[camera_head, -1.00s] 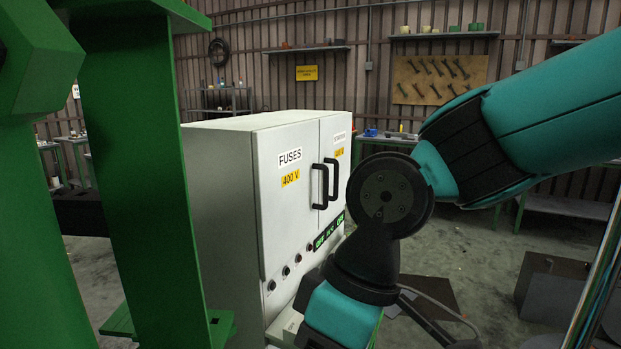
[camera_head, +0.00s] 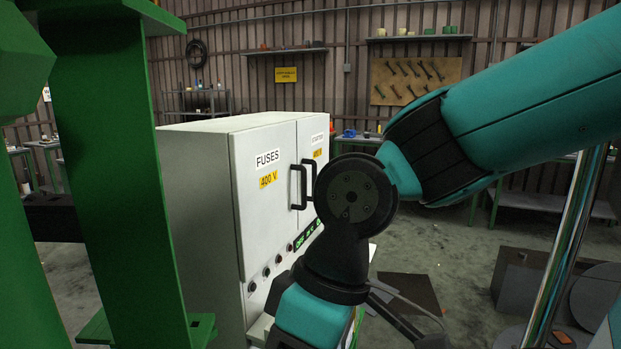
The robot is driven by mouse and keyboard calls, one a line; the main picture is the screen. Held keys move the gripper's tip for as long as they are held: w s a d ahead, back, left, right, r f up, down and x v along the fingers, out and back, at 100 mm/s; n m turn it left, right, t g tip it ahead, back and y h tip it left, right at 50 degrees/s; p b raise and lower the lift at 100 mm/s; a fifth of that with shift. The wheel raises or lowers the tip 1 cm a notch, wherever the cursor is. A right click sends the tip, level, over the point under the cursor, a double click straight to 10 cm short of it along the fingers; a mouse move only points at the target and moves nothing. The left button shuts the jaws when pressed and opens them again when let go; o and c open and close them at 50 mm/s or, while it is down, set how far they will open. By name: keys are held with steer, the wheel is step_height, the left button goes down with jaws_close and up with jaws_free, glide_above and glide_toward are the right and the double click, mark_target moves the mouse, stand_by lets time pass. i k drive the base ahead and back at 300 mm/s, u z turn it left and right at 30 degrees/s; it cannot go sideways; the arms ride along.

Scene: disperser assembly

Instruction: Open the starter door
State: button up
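The starter door (camera_head: 318,139) is the right-hand door of the white cabinet (camera_head: 196,185). Its white label is partly readable as "STARTER", with a yellow label below. The fuses door (camera_head: 263,205), marked "FUSES" and "400 V", is on the left. Both doors look shut. Two black handles (camera_head: 298,188) stand side by side at the seam; the right one is partly hidden behind my arm. My arm crosses in front of the cabinet's right side. My gripper (camera_head: 432,342) shows only in part at the bottom edge, low and right of the cabinet, apart from the handles; its fingertips are not clear.
Green steel posts (camera_head: 115,170) stand close on the left. Knobs and a green-lit panel (camera_head: 308,235) sit below the doors. A dark plate (camera_head: 408,292) lies on the floor at right, with grey boxes (camera_head: 535,290) beyond. Open floor lies right of the cabinet.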

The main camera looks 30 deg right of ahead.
mark_target(312, 141)
steer(key=k, duration=1.65)
steer(key=z, duration=2.2)
steer(key=i, duration=3.15)
steer(key=u, duration=2.3)
steer(key=i, duration=1.55)
